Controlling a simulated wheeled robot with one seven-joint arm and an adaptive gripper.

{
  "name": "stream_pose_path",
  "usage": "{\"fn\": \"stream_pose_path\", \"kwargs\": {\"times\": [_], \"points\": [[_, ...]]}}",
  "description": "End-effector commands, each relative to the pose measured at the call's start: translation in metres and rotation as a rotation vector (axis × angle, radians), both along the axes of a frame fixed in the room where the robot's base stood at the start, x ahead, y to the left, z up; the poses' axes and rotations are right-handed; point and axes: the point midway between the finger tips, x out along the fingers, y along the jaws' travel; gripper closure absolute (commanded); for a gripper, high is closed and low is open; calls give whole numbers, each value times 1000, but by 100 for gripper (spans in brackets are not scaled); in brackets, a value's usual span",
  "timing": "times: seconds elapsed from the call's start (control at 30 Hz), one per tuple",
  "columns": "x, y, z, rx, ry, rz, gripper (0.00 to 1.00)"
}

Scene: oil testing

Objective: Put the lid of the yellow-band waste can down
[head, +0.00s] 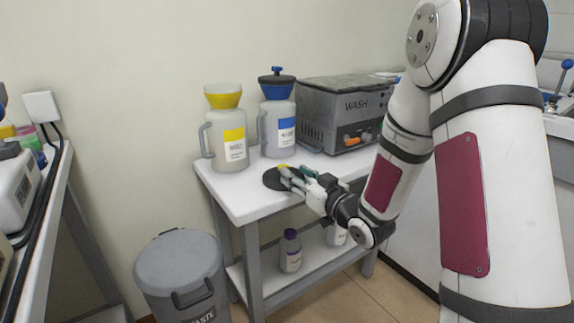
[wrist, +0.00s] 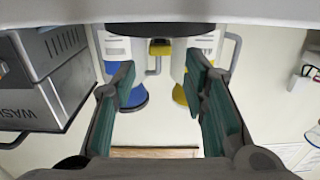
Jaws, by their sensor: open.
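The yellow-band waste can (head: 230,152) is a pale jug with a yellow label and an uncovered yellow funnel (head: 223,96). It stands on the white table (head: 240,200). Its lid (head: 271,180), a dark disc with a yellow knob (head: 283,168), lies flat on the table in front of the cans. My gripper (head: 291,178) is low beside the lid and partly covers it in the head view. In the wrist view my gripper (wrist: 160,76) has its green-padded fingers apart with nothing between them. The lid (wrist: 150,29) and yellow knob (wrist: 160,47) show beyond the fingertips.
A blue-band can (head: 278,128) with a dark lid on its blue funnel stands beside the yellow one. A grey wash unit (head: 345,115) stands to their right. A grey waste bin (head: 180,265) is on the floor at left. Bottles (head: 290,250) stand on the lower shelf.

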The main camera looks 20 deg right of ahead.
Motion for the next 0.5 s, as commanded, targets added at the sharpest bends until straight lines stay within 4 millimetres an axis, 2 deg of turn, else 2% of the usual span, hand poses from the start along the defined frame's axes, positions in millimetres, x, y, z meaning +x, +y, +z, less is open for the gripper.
{"fn": "stream_pose_path", "kwargs": {"times": [0.1, 0.2, 0.33, 0.5], "points": [[-22, -8, 1, 3, 2, -2, 60], [-35, -12, 1, 1, 0, -2, 60], [-45, -15, 1, 0, 0, -1, 60], [-49, -16, 1, 1, -2, 0, 60]]}}
